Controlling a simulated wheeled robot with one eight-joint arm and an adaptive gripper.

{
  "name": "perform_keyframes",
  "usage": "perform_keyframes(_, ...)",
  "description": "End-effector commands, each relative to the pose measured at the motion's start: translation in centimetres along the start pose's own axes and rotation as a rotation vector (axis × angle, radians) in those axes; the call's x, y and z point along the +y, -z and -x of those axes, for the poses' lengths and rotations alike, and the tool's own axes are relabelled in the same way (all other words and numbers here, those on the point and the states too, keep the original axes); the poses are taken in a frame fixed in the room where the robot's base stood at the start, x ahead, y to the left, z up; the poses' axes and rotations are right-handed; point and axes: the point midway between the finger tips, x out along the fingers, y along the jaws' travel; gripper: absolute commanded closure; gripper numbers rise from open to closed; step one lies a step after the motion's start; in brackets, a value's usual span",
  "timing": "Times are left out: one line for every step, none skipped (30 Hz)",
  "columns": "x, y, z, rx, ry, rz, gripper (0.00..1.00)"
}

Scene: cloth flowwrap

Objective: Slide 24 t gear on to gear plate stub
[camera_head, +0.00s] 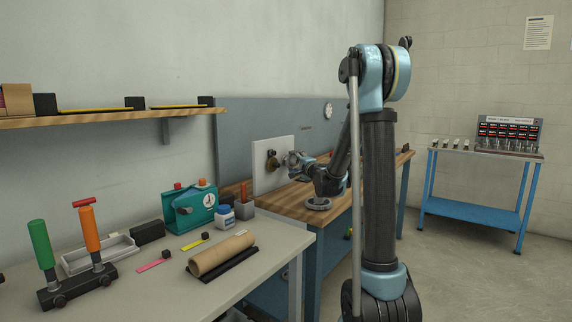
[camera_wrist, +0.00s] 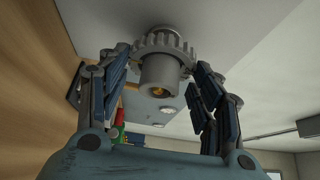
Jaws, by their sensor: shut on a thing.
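The grey toothed gear (camera_wrist: 161,68), with a plain round hub facing the camera, is between the two fingers of my gripper (camera_wrist: 166,57) in the wrist view. My gripper is shut on it, with the fingertips at its toothed rim. A brass-coloured spot shows inside the hub's bore. Behind the gear is a round grey metal piece (camera_wrist: 160,32) against the pale gear plate (camera_wrist: 225,30). I cannot tell how far the gear sits over the stub. In the head view, my gripper (camera_head: 291,161) is at the face of the upright white gear plate (camera_head: 266,178), beside a dark and brass round part (camera_head: 272,161).
The plate stands on a wooden bench (camera_head: 245,212) before a grey-blue back panel (camera_head: 233,135).

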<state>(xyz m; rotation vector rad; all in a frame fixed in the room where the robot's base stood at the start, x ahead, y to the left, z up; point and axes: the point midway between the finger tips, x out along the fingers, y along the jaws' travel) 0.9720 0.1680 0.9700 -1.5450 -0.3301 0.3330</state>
Motion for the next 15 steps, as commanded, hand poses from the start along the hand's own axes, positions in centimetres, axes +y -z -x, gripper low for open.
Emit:
perform_keyframes(-0.01, -0.06, -0.11, 0.0, 0.0, 0.0, 0.64)
perform_keyframes(-0.01, -0.08, -0.17, 0.0, 0.0, 0.0, 0.64)
perform_keyframes(-0.01, -0.12, -0.24, 0.0, 0.0, 0.0, 0.64)
perform_keyframes(-0.01, -0.14, -0.29, 0.0, 0.0, 0.0, 0.64)
perform_keyframes(-0.01, -0.17, -0.34, 0.0, 0.0, 0.0, 0.64)
perform_keyframes(-0.01, -0.2, -0.42, 0.0, 0.0, 0.0, 0.64)
perform_keyframes(-0.01, -0.23, -0.47, 0.0, 0.0, 0.0, 0.64)
perform_keyframes(-0.01, -0.25, -0.52, 0.0, 0.0, 0.0, 0.64)
perform_keyframes(-0.01, -0.29, -0.59, 0.0, 0.0, 0.0, 0.64)
perform_keyframes(-0.01, -0.31, -0.65, 0.0, 0.0, 0.0, 0.64)
perform_keyframes(-0.01, -0.34, -0.7, 0.0, 0.0, 0.0, 0.64)
perform_keyframes(-0.01, -0.38, -0.77, 0.0, 0.0, 0.0, 0.64)
perform_keyframes(-0.01, -0.41, -0.82, 0.0, 0.0, 0.0, 0.64)
perform_keyframes(-0.01, -0.44, -0.88, 0.0, 0.0, 0.0, 0.64)
perform_keyframes(-0.01, -0.48, -0.95, 0.0, 0.0, 0.0, 0.64)
